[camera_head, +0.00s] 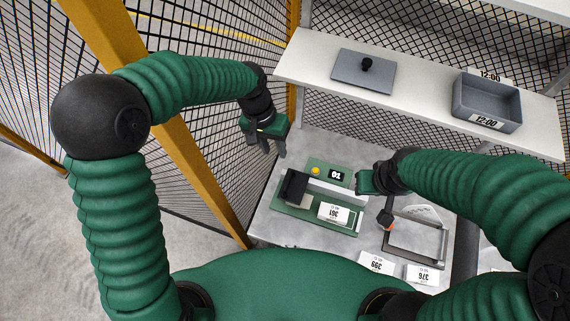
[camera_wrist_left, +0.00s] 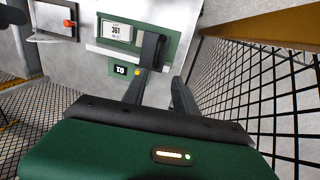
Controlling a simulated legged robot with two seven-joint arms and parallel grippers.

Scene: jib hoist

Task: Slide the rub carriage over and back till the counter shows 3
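The rub rig is a green base (camera_head: 284,207) on the table, with a pale rail and a card reading 361. The black carriage block (camera_head: 295,186) sits at the rail's left end; in the left wrist view the block (camera_wrist_left: 152,48) is at the right end. The counter (camera_head: 335,175) appears to read 01; it shows inverted in the left wrist view (camera_wrist_left: 121,71). My left gripper (camera_head: 266,152) is open and empty, above and behind the block, apart from it. My right gripper (camera_head: 368,190) is right of the rig; its fingers are not clear.
A yellow button (camera_head: 315,171) sits beside the counter. A metal frame with a red-orange knob (camera_head: 387,226) lies at right, near cards (camera_head: 376,263). A shelf (camera_head: 420,85) behind holds a grey lidded plate (camera_head: 364,74) and grey bin (camera_head: 487,104). Mesh fence stands at left.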

